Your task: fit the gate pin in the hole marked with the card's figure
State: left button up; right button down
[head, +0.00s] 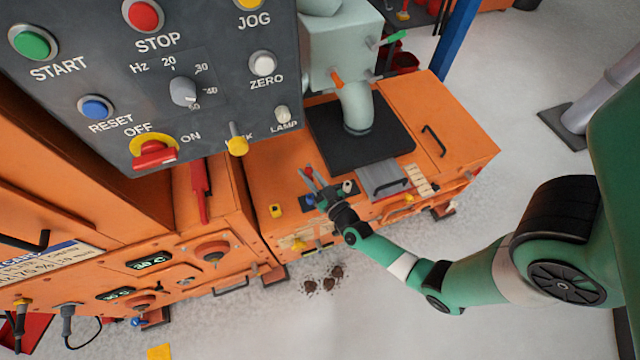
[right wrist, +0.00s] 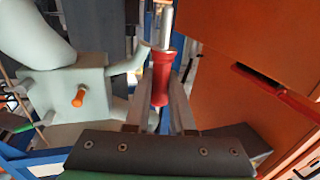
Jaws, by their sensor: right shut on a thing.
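My right gripper (head: 312,182) reaches in from the right over the orange machine top. In the right wrist view, my right gripper (right wrist: 160,100) is shut on the gate pin (right wrist: 161,78), by its red handle, with the pale metal shaft pointing away from the palm. In the head view the pin is small and partly hidden by the fingers. A pale strip with dark marks (head: 418,180) lies on the machine top, right of the gripper; I cannot read it. I cannot make out the card's figure or the marked hole. My left gripper is not in view.
A grey control panel (head: 215,110) with buttons fills the upper left. A pale green chute (head: 356,105) stands on a black plate (head: 322,130) behind the gripper. A grey plate with a handle (head: 376,170) lies right of it. Dark clumps (head: 336,271) lie on the floor.

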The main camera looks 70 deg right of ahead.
jog(key=shift+w+a, duration=0.15)
jog(key=shift+w, duration=0.15)
jog(key=shift+s, duration=0.35)
jog(key=shift+w+f+b, duration=0.15)
jog(key=shift+f+b, duration=0.2)
jog(key=shift+f, duration=0.1)
notch_tip(320, 180, down, 5)
jog(key=b, duration=0.4)
dwell(1.0)
jog(key=shift+f+b, duration=2.15)
jog(key=shift+f, duration=0.15)
jog(key=c, duration=0.7)
grip_release()
